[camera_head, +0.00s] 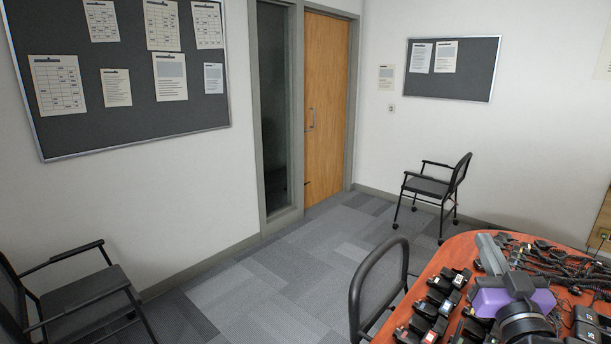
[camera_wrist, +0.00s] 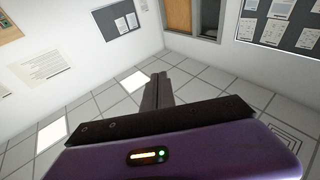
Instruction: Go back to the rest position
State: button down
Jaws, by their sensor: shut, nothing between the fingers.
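My gripper (camera_head: 487,240) shows at the lower right of the head view, above the red-brown table (camera_head: 418,288), with its purple body behind the grey fingers. In the wrist view my gripper (camera_wrist: 157,78) has its fingers together, with nothing between them. Behind the fingers the wrist view shows white ceiling tiles with lit panels, walls and notice boards.
Radios (camera_head: 437,300) and coiled cords cover much of the table around my arm. A chair (camera_head: 378,290) stands at the table's left edge, another (camera_head: 432,187) beyond it, and one (camera_head: 80,290) at lower left. Carpet between them is clear. A wooden door (camera_head: 325,110) is shut.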

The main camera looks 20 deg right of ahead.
jog(key=s+a+f+n+g+y+b, duration=0.2)
jog(key=s+a+f+y, duration=0.3)
jog(key=s+a+f, duration=0.7)
jog(key=s+a+f+n+g+y+b, duration=0.1)
jog(key=s+a+f+y, duration=0.4)
jog(key=s+a+f, duration=0.7)
jog(key=s+a+n+g, duration=0.1)
jog(key=s+a+n, duration=0.1)
jog(key=s+a, duration=0.3)
jog(key=shift+s+a+f+b, duration=0.15)
jog(key=shift+s+f+b, duration=0.2)
jog(key=shift+s, duration=0.85)
jog(key=shift+r, duration=0.1)
